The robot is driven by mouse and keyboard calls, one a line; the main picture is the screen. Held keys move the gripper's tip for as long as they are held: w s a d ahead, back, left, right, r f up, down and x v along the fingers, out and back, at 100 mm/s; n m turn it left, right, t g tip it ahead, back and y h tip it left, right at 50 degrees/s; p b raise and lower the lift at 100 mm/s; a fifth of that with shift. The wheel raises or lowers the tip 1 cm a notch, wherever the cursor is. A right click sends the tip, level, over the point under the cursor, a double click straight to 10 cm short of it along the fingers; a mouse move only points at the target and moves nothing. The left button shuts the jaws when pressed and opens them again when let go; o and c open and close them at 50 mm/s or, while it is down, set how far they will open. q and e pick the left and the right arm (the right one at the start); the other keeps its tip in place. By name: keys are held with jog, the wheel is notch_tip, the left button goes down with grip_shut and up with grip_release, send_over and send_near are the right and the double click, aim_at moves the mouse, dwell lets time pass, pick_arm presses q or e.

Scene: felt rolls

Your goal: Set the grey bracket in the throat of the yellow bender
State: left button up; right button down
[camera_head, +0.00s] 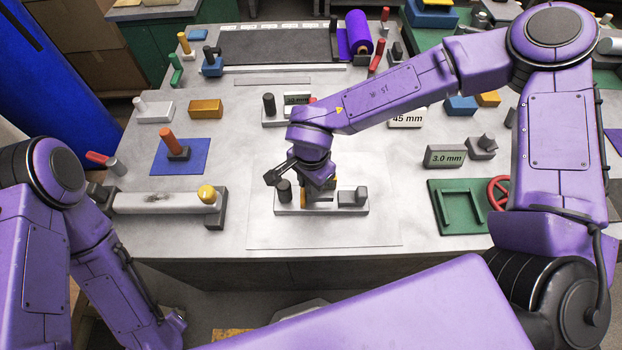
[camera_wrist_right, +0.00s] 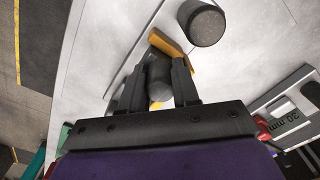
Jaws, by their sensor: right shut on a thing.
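My right gripper (camera_head: 318,187) points down over a pale fixture base (camera_head: 330,209) at the front middle of the bench. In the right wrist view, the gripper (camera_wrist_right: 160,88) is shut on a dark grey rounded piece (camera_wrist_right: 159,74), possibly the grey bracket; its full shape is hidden. A yellow piece (camera_wrist_right: 172,48) lies just past the fingertips, and a sliver of yellow (camera_head: 303,190) shows beside the gripper in the head view. I cannot tell whether the grey piece touches it, or whether this is the bender. My left arm hangs low at the left, its gripper out of view.
The fixture carries a dark post (camera_head: 284,191) at its left and a dark block (camera_head: 353,195) at its right, both close to the gripper. A green tray (camera_head: 447,222) with a red wheel (camera_head: 499,192) stands right. A white sheet (camera_head: 380,232) surrounds the fixture.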

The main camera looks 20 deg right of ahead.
jog(key=shift+w+d+f, duration=0.15)
jog(key=shift+w+f, duration=0.05)
jog(key=shift+f, duration=0.3)
pick_arm(q)
jog(key=shift+w+f, duration=0.15)
jog(key=shift+w, duration=0.15)
jog(key=shift+s, duration=0.15)
pick_arm(e)
jog(key=shift+s, duration=0.2)
pick_arm(q)
jog(key=shift+f, duration=0.1)
pick_arm(e)
jog(key=shift+w+f, duration=0.15)
jog(key=shift+f, duration=0.15)
jog(key=c, duration=0.8)
grip_release()
jog(key=shift+o, duration=0.2)
jog(key=shift+r, duration=0.1)
pick_arm(q)
jog(key=shift+f+b, duration=0.85)
jog(key=shift+b, duration=0.15)
pick_arm(e)
notch_tip(320, 180, up, 10)
jog(key=shift+r, duration=0.2)
